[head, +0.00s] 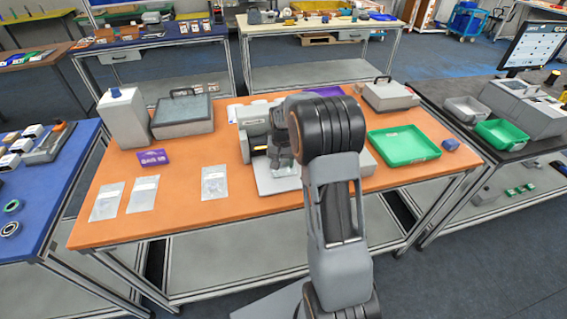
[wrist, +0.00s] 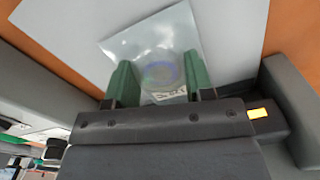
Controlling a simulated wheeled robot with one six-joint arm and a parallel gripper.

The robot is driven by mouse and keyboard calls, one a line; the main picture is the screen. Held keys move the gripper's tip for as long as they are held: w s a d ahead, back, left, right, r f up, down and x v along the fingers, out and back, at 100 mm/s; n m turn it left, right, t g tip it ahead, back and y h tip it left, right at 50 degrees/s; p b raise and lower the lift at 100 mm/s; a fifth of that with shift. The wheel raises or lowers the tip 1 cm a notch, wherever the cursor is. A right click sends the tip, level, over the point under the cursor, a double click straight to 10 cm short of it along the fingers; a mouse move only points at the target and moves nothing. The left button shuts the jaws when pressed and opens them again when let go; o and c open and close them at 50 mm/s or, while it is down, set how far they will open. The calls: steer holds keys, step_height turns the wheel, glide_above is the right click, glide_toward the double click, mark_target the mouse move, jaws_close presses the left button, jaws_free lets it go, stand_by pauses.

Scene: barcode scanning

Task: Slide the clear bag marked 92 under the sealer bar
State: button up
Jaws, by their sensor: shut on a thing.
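My gripper (wrist: 160,80) shows two green fingers in the wrist view, on either side of a clear bag (wrist: 146,43). It holds the bag, which has a round item inside and a label strip whose number I cannot read. The bag is over the white plate (wrist: 75,20). In the head view my gripper (head: 281,158) is low at the front of the grey sealer (head: 256,121), over its pale base plate (head: 266,181). My arm hides part of the sealer. I cannot tell how far the bag reaches under the bar.
Three other clear bags lie left on the orange table: one bag (head: 107,202), a second (head: 143,194) and a third (head: 214,183). A purple card (head: 153,157) lies behind them. A green tray (head: 403,146) is on the right. The front left of the table has free room.

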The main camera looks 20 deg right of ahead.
steer(key=o, duration=1)
step_height(320, 180, up, 14)
steer(key=shift+b, duration=0.35)
